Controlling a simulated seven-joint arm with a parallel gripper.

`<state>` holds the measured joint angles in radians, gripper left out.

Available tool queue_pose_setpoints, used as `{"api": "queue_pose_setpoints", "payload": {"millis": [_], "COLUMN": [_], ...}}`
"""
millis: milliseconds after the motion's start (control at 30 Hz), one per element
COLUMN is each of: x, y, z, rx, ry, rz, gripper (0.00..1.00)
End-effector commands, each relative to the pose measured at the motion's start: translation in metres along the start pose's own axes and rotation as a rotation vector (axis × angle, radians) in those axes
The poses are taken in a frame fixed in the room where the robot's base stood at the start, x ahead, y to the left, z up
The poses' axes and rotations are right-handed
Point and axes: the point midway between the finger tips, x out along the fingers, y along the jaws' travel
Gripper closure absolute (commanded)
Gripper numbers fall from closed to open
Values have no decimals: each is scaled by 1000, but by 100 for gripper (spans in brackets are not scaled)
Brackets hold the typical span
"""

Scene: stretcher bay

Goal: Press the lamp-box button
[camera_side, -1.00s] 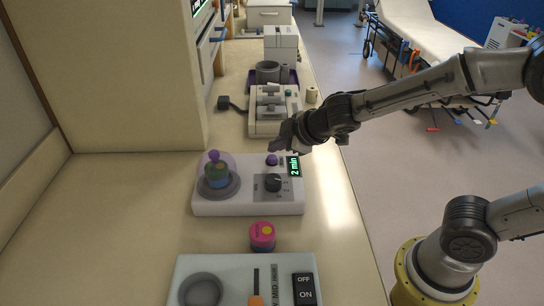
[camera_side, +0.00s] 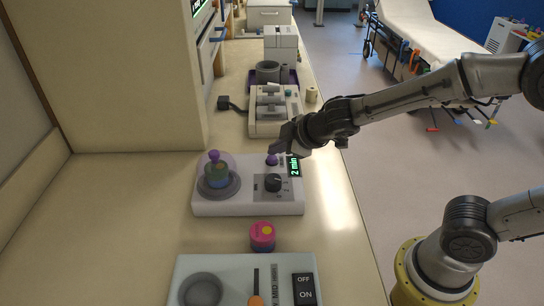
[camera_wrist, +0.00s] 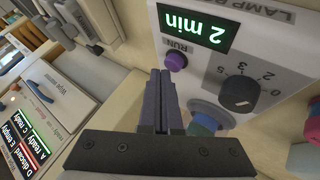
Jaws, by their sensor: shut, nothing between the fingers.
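The lamp box (camera_side: 235,199) is a white box on the bench, with a clear dome over stacked coloured pieces at its left. Its purple button (camera_side: 271,160), marked RUN in the wrist view (camera_wrist: 176,61), sits beside a green "2 min" display (camera_side: 294,166) and above a black dial (camera_side: 273,183). My gripper (camera_side: 277,148) is shut and empty, with its fingertips close to the button. In the wrist view the shut fingers (camera_wrist: 161,75) end just beside the button. I cannot tell whether they touch it.
A pink-topped pot (camera_side: 262,236) stands in front of the lamp box. A grey box with an ON/OFF switch (camera_side: 304,289) is nearest. Behind the lamp box is another white device (camera_side: 262,125). The bench at left is clear.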

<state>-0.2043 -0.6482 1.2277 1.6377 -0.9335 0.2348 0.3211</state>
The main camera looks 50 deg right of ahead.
Motion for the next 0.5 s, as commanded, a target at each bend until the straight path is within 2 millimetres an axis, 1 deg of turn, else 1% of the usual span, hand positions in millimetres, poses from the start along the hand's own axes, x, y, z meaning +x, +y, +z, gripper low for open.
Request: {"api": "queue_pose_setpoints", "payload": {"millis": [500], "x": [4], "y": [-3], "z": [3], "rx": [-1], "ry": [-1], "rz": [-1], "gripper": [100]}}
